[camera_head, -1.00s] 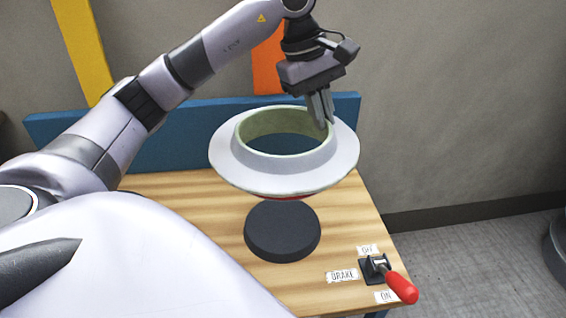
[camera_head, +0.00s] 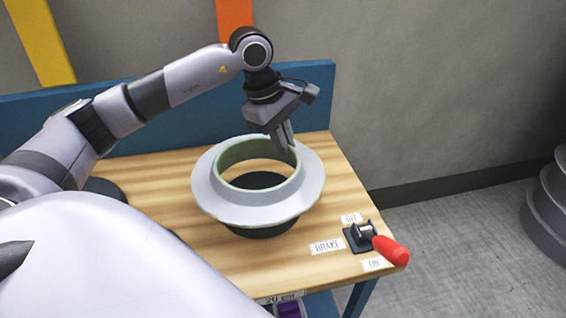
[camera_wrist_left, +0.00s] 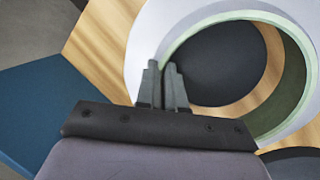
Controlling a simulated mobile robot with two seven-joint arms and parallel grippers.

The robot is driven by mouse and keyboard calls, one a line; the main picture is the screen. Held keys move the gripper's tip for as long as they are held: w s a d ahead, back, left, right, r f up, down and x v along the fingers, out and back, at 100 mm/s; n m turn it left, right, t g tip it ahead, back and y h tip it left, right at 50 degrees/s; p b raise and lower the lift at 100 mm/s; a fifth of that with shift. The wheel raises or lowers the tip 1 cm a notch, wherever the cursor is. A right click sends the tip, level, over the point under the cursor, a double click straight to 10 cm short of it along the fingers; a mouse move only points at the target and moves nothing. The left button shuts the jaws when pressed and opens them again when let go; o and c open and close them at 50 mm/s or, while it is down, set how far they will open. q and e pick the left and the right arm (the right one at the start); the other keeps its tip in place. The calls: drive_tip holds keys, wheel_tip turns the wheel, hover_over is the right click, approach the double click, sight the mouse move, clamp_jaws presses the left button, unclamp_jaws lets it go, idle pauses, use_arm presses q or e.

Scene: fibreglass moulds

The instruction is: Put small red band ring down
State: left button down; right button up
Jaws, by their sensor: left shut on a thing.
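A pale grey flanged ring (camera_head: 215,197) with a green inner wall shows in the head view, over the right half of the wooden table. My left gripper (camera_head: 289,147) is shut on the far right part of its upright rim. The ring is about level, over a black round disc (camera_head: 262,231) that shows below it and through its opening. I cannot tell whether ring and disc touch. No red band shows now. In the left wrist view the closed fingers (camera_wrist_left: 167,78) meet the rim of the ring (camera_wrist_left: 147,38), with the disc (camera_wrist_left: 215,62) inside the opening. My right gripper is not in view.
A red-handled brake lever (camera_head: 390,250) stands at the table's right front, near the ring. Another dark disc (camera_head: 106,189) lies at the left, partly behind my arm. A blue board (camera_head: 160,112) runs along the table's back. Bare wood (camera_head: 325,175) lies right of the ring.

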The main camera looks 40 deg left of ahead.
use_arm(q)
wheel_tip(320, 180, down, 5)
drive_tip(key=shift+r+b, duration=0.2)
drive_tip(key=shift+b, duration=0.4)
drive_tip(key=shift+f, duration=0.1)
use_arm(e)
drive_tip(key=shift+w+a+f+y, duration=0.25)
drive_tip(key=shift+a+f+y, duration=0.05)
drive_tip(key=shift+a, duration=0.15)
use_arm(q)
drive_tip(key=c, duration=1.7)
unclamp_jaws()
drive_tip(key=shift+f, duration=0.2)
drive_tip(key=o, duration=0.4)
drive_tip(key=shift+o, duration=0.2)
drive_tip(key=shift+r, duration=0.1)
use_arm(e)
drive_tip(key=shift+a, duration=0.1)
